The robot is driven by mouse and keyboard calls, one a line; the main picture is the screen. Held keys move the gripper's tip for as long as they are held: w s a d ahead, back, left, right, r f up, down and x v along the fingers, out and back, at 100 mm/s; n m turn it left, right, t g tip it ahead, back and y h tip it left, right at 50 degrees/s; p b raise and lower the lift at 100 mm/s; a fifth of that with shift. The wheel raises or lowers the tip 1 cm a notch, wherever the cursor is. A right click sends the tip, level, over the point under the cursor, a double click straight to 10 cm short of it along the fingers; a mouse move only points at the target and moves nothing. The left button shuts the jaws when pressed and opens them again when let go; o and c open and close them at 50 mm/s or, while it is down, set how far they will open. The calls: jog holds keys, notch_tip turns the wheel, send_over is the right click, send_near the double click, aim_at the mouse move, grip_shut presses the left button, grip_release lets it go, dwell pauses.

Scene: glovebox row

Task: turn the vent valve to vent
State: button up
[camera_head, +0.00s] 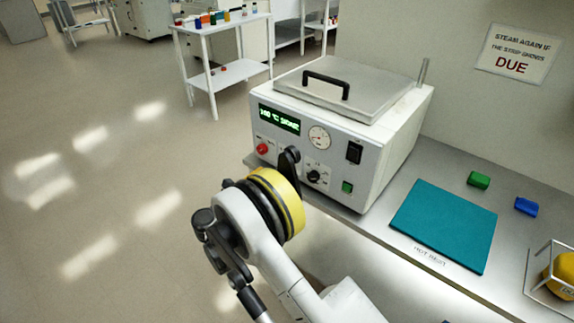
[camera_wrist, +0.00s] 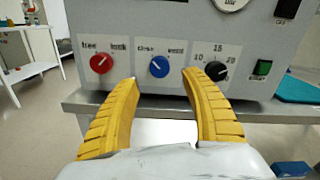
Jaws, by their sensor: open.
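The vent valve is a blue knob (camera_wrist: 158,67) on a white plate on the steriliser's front (camera_head: 290,150). Its label seems to read "close" at left and "vent" at right. Its white pointer slants up and left, towards "close". My gripper (camera_wrist: 160,77) is open, with a curved yellow finger on each side, below and in front of the blue knob. The fingers hold nothing, and I cannot tell whether they touch the panel. In the head view my arm and gripper hide the blue knob.
A red knob (camera_wrist: 101,64) sits left of the blue knob and a black dial (camera_wrist: 216,71) right of it. A green switch (camera_wrist: 263,67) is further right. A teal mat (camera_head: 445,225) and small green (camera_head: 479,179) and blue (camera_head: 526,206) blocks lie on the bench.

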aim_at(284, 164)
jog(key=b+x, duration=0.2)
jog(key=x, duration=0.5)
jog(key=shift+w+d, duration=0.15)
jog(key=shift+w, duration=0.05)
jog(key=c, duration=1.2)
